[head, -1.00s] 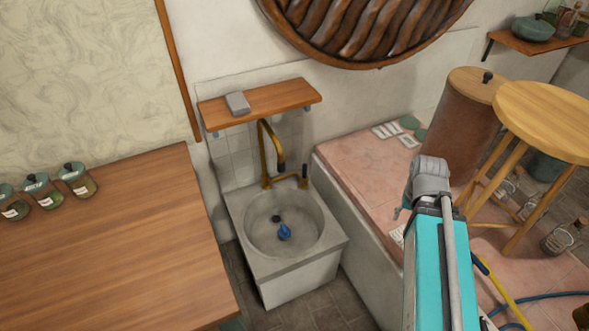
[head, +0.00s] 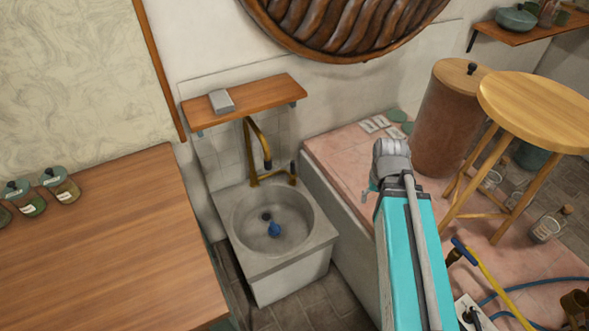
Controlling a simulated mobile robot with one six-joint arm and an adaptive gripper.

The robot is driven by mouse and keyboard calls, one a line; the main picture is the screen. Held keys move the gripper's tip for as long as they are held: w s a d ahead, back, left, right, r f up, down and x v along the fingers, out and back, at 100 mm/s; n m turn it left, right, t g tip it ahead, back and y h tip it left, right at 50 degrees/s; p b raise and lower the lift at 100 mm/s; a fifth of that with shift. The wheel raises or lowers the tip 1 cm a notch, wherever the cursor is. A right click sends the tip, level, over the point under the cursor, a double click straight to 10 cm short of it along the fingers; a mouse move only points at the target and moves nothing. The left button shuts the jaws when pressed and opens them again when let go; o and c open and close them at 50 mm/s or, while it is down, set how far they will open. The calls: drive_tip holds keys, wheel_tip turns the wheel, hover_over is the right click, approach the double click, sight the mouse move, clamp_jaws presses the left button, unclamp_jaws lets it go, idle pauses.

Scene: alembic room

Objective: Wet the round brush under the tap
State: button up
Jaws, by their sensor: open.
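The brass tap (head: 262,146) rises at the back of the stone sink (head: 310,248), and its spout curves over the basin. A small blue object (head: 274,230) with a rounded shape lies in the basin beside a dark spot that looks like the drain. It may be the round brush, but it is too small to tell. No water shows at the tap. My turquoise arm stands to the right of the sink. My gripper's jaws are hidden behind the arm, so I cannot see what is between them.
A wooden shelf (head: 250,102) with a grey block (head: 221,101) hangs above the tap. A wooden worktop (head: 110,245) with jars is at the left.

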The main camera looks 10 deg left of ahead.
drive_tip(key=w+a+f+b, duration=0.2)
drive_tip(key=w+f+b, duration=0.15)
drive_tip(key=w, duration=0.35)
drive_tip(key=n+b, duration=0.4)
drive_tip(key=b, duration=1.3)
hover_over(293, 167)
drive_tip(key=w, duration=0.1)
drive_tip(key=f, duration=1.7)
drive_tip(key=shift+w, duration=0.2)
drive_tip(key=shift+a+n, duration=0.2)
drive_tip(key=shift+n, duration=0.1)
drive_tip(key=shift+f, duration=0.1)
wheel_tip(293, 167, down, 14)
drive_tip(key=b, duration=1.3)
drive_tip(key=shift+r, duration=0.2)
clamp_jaws()
